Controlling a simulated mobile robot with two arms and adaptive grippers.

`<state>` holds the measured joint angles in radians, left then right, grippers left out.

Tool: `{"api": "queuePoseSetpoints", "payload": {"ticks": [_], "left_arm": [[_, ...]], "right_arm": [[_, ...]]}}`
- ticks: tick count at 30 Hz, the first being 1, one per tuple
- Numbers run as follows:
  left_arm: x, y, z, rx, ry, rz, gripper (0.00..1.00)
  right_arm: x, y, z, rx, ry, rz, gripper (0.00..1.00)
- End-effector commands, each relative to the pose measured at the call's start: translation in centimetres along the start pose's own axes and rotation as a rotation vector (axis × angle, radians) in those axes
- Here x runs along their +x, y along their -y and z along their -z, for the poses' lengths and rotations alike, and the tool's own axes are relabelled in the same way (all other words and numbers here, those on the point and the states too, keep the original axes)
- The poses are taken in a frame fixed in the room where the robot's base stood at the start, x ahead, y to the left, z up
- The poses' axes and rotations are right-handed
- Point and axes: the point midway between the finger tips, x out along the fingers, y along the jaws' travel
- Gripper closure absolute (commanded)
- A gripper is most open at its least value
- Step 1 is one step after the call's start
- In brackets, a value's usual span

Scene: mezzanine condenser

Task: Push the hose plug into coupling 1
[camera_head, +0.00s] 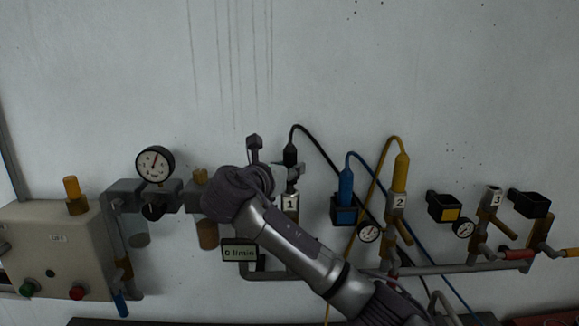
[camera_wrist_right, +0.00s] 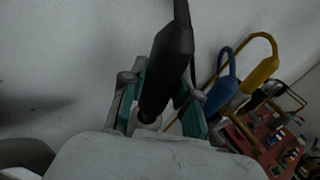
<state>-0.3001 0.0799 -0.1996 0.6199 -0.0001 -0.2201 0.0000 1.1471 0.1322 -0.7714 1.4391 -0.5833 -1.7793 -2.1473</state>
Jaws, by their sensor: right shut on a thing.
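The black hose plug (camera_head: 290,155) stands roughly upright above coupling 1 (camera_head: 290,203), the one with the white "1" label. A black hose loops from its top to the right. My right gripper (camera_head: 288,172) is shut on the plug from the left side. In the right wrist view the dark plug (camera_wrist_right: 168,68) stands between the teal-lined fingers (camera_wrist_right: 165,108), with a pale ring at its lower end. The gripper hides the plug's lower end in the head view, so I cannot tell whether it touches the coupling. My left gripper is not in view.
A blue plug (camera_head: 346,187) sits in a holder to the right. A yellow plug (camera_head: 401,172) stands at coupling 2 (camera_head: 398,203). Coupling 3 (camera_head: 494,196) is farther right. A display (camera_head: 240,252) reads 0 l/min. A gauge (camera_head: 155,163) and control box (camera_head: 50,250) are left. The wall above is clear.

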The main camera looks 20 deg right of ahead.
Motion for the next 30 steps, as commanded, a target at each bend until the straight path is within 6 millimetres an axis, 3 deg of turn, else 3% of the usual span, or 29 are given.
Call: {"api": "queuePoseSetpoints", "payload": {"ticks": [24,25,30], "left_arm": [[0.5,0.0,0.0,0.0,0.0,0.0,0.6],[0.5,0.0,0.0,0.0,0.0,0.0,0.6],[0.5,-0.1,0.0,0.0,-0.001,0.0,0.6]], "right_arm": [[0.3,0.0,2.0,0.001,0.001,0.0,1.0],[0.3,0.0,1.9,0.001,0.001,0.0,0.65],[0.3,0.0,1.9,0.001,0.001,0.0,0.4]]}}
